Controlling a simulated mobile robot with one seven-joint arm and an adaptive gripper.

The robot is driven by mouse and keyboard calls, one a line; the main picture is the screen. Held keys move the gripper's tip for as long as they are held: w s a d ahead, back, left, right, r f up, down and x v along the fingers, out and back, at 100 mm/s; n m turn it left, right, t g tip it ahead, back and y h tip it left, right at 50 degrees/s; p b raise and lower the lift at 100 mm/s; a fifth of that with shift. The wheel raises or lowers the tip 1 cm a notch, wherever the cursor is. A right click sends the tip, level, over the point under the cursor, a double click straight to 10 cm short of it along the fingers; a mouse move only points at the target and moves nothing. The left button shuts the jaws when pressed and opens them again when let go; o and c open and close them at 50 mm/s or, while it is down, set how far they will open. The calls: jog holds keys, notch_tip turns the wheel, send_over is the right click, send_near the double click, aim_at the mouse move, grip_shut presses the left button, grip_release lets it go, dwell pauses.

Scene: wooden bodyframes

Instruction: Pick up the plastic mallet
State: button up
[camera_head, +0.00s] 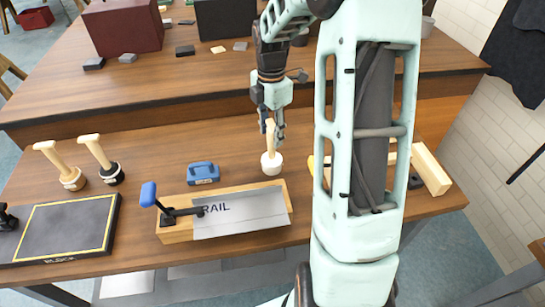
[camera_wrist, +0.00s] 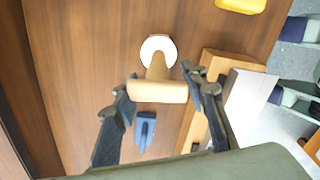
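The plastic mallet stands upright on its white head (camera_head: 271,163) on the wooden bench, with its light wooden handle pointing up. In the wrist view its white head (camera_wrist: 158,46) is at top centre, and the handle's end (camera_wrist: 158,92) is nearer the camera. My gripper (camera_head: 272,127) is over the mallet, pointing down, with its fingers around the upper handle. In the wrist view my gripper (camera_wrist: 162,78) has its fingers spread, one on each side of the handle end. I cannot tell whether they touch it.
A blue case (camera_head: 203,172) and a wooden fixture (camera_head: 175,233) with a blue-handled clamp and a RAIL plate (camera_head: 240,213) stand close by. A wooden-headed mallet (camera_head: 72,179) and a black-headed mallet (camera_head: 112,175) stand left. A black board (camera_head: 60,228) lies front left.

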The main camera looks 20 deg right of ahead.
aim_at(272, 145)
jog(key=shift+w+d+f, duration=0.1)
jog(key=shift+d+f, duration=0.05)
jog(key=shift+f, duration=1.3)
jog(key=shift+w+d+f, duration=0.1)
jog(key=shift+f, duration=1.35)
grip_shut()
